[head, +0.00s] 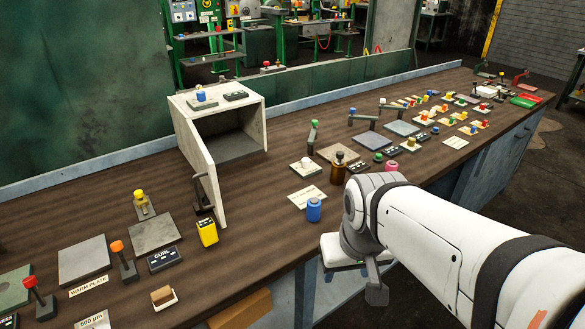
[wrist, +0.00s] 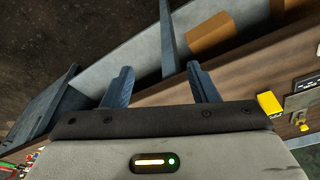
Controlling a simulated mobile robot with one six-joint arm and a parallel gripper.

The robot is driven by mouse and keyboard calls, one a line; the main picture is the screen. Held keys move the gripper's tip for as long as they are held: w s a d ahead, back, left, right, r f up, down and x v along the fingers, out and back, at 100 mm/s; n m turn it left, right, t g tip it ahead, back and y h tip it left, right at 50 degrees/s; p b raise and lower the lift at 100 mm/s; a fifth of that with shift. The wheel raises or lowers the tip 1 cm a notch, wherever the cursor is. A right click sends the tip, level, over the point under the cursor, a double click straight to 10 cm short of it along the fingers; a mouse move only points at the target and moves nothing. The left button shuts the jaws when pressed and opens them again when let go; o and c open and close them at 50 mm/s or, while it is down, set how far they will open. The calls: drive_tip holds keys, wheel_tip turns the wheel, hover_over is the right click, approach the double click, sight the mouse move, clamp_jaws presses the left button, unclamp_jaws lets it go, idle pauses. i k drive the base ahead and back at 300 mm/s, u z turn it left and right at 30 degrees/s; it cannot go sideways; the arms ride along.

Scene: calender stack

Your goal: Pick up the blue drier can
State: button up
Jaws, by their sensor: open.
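The blue drier can (head: 314,209) is most likely the small blue cylinder standing upright near the front edge of the bench (head: 255,235). A pale label card (head: 307,194) lies just behind it. My gripper (head: 350,280) is in front of the bench edge, to the right of and nearer than the blue can, and apart from it. In the wrist view my gripper (wrist: 161,85) shows two blue-grey fingers spread wide with nothing between them. I cannot make out the blue can in the wrist view.
A pale open box (head: 215,125) with its door swung out stands behind left. A yellow block (head: 207,231) is left of the can, and a brown bottle (head: 338,168) is behind it to the right. Several small coloured items crowd the bench's right side.

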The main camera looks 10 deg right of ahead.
sight(313, 204)
drive_tip(key=u, duration=2.95)
drive_tip(key=k, duration=1.4)
drive_tip(key=z, duration=1.45)
drive_tip(key=i, duration=1)
drive_tip(key=z, duration=0.05)
